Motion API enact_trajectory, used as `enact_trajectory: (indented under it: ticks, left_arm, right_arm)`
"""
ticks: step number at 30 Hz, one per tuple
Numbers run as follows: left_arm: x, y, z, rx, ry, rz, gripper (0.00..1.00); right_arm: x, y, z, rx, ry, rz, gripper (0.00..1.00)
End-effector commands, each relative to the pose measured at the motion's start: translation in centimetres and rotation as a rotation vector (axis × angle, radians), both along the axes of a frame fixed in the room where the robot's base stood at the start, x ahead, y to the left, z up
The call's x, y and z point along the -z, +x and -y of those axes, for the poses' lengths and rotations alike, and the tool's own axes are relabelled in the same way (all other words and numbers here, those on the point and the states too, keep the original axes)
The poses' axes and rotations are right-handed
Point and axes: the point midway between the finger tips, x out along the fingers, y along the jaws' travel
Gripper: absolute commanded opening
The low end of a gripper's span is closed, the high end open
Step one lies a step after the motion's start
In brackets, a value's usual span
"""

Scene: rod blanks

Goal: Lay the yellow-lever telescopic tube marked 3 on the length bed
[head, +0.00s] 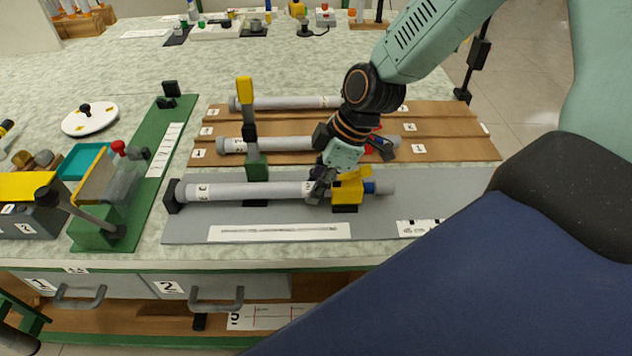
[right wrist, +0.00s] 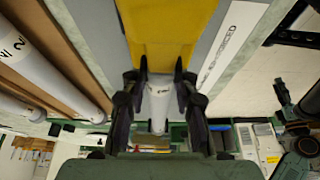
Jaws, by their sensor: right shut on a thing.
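The grey telescopic tube (head: 265,190) with a yellow lever clamp (head: 350,187) and a blue collar lies lengthwise over the grey length bed (head: 400,185). A label near its left end is too small to read surely. That end is at the black end stop (head: 173,197); I cannot tell whether they touch. My right gripper (head: 319,190) is shut on the tube just left of the yellow clamp. In the right wrist view the tube (right wrist: 158,106) runs between the fingers (right wrist: 160,95), with the yellow clamp (right wrist: 165,35) close by.
Behind the bed, a brown rack (head: 455,140) holds two more grey tubes (head: 285,103), the nearer (head: 280,144) with a red part. A post with a yellow top (head: 245,92) stands over the bed's rear edge. A green fixture (head: 158,180) is to the left.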

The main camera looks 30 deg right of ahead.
Motion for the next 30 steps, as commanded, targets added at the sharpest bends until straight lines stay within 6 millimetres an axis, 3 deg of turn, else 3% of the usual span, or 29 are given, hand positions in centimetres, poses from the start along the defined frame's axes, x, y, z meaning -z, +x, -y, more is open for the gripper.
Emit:
enact_trajectory:
  ticks: [25, 26, 30]
  left_arm:
    - [1.0, 0.0, 0.0, 0.0, 0.0, 0.0, 0.4]
    - [0.9, 0.0, 0.0, 0.0, 0.0, 0.0, 0.4]
    - [0.9, 0.0, 0.0, 0.0, 0.0, 0.0, 0.4]
  right_arm:
    - [1.0, 0.0, 0.0, 0.0, 0.0, 0.0, 0.11]
    - [1.0, 0.0, 0.0, 0.0, 0.0, 0.0, 0.3]
    - [0.9, 0.0, 0.0, 0.0, 0.0, 0.0, 0.42]
